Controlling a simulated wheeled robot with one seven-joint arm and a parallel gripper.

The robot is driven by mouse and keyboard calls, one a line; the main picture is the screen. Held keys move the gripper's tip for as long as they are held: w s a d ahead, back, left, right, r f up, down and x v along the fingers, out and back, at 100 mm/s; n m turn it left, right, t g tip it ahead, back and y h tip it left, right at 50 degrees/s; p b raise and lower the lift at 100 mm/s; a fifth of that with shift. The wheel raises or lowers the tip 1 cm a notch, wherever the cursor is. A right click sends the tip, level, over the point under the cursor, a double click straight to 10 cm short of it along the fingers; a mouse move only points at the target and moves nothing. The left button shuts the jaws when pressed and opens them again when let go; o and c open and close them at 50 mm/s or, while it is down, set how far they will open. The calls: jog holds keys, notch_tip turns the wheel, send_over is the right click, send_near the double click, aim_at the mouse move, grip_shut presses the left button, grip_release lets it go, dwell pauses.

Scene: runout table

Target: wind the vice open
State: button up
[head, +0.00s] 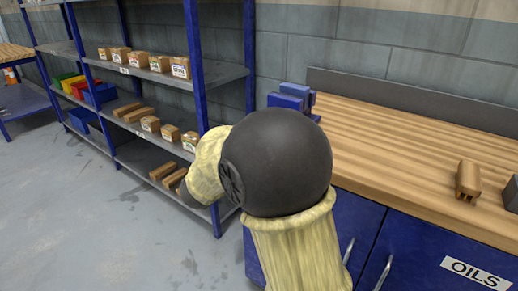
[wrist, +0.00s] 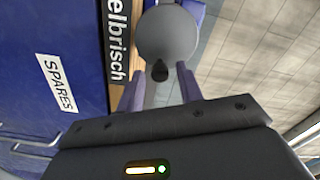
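The blue vice (head: 292,97) stands at the left end of the wooden bench top, its lower part hidden behind my arm in the head view. In the wrist view a bit of blue (wrist: 192,8), likely the vice, shows at the top edge. My gripper (wrist: 159,76) is open, with one finger on each side of the knob and gaps showing; contact cannot be told. My gripper is hidden behind my arm in the head view.
The workbench (head: 420,130) has blue cupboards with handles below. A small brown wooden item (head: 468,180) and a dark object (head: 511,194) lie on its right. Blue shelving (head: 198,90) with boxes stands behind my arm. Grey floor (head: 90,210) is clear at the left.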

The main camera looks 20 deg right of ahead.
jog(key=m+b, duration=0.6)
jog(key=b, duration=0.4)
jog(key=shift+m, duration=0.4)
jog(key=m+b, duration=0.4)
jog(key=b, duration=0.3)
jog(key=shift+m, duration=0.3)
jog(key=shift+c, duration=0.3)
